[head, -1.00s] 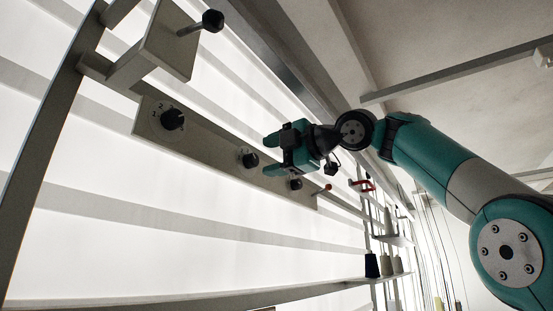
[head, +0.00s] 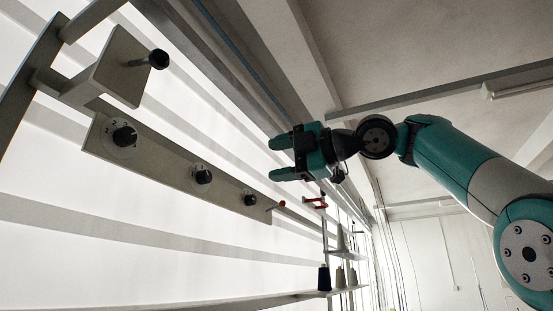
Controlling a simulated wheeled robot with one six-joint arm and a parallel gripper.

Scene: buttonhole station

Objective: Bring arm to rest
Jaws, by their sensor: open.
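My gripper (head: 282,159) is open and empty in the head view. Its two teal fingers point left and stand apart, with nothing between them. My teal and grey arm comes in from the right edge. The gripper appears in front of the bright wall, up and right of the grey control panel (head: 165,176), with a visible gap between them in the picture.
The panel carries a numbered dial (head: 124,136), two smaller black knobs (head: 203,176) (head: 249,200) and a red-tipped lever (head: 277,206). A black-knobbed lever (head: 158,59) sticks out of an upper plate (head: 115,62). A red handle (head: 316,203) and thread cones (head: 324,277) are beyond.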

